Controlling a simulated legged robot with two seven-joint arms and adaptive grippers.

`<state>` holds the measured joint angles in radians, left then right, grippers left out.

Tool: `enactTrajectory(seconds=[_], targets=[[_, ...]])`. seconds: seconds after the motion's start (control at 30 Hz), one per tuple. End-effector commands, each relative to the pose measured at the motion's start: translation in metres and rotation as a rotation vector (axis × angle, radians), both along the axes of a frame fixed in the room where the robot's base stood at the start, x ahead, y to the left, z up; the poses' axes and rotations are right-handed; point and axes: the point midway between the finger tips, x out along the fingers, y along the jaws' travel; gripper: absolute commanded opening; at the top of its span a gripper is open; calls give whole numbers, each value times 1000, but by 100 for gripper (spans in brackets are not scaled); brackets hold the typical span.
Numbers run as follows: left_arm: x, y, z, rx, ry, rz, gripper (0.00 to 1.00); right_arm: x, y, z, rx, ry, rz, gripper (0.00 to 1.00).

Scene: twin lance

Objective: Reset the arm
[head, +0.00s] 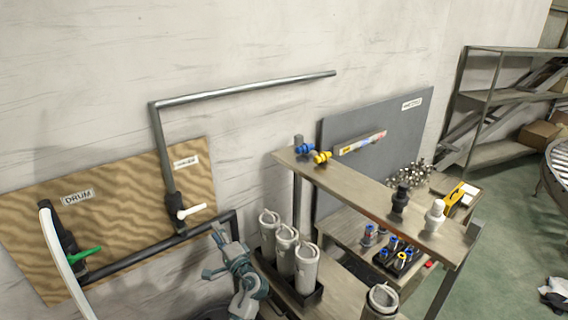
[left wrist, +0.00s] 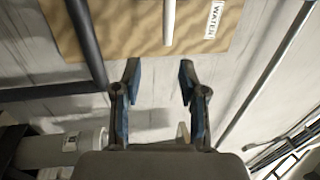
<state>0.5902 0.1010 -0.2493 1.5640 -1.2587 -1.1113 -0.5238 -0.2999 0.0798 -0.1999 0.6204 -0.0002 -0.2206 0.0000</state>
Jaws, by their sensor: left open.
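My left gripper (head: 214,252) is in the lower middle of the head view, in front of the wall and left of the grey cups. In the left wrist view its two fingers (left wrist: 160,75) are spread apart with nothing between them. Beyond the fingertips are the wooden board (left wrist: 110,30), a white valve handle (left wrist: 168,22) and a label reading WATER (left wrist: 214,20). The white handle (head: 192,211) also shows in the head view, above and left of the gripper, with a visible gap. My right gripper is not in view.
A green-handled valve (head: 84,254) sits by the DRUM label (head: 77,197). A dark pipe (head: 150,250) runs along the board. Grey cups (head: 286,248) stand right of my gripper, beside a shelf bench (head: 375,196) bearing small fittings. Open green floor (head: 500,230) lies at right.

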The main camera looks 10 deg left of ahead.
Motion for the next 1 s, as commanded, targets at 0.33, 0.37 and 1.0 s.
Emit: enactTrajectory(seconds=[0.33,0.37,1.0], targets=[[-95,-9,-179,-544,120,-66,42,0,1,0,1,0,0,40],[-111,-13,-199,-616,139,-65,42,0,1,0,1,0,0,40],[-376,-107,-336,-1518,456,101,42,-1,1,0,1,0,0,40]])
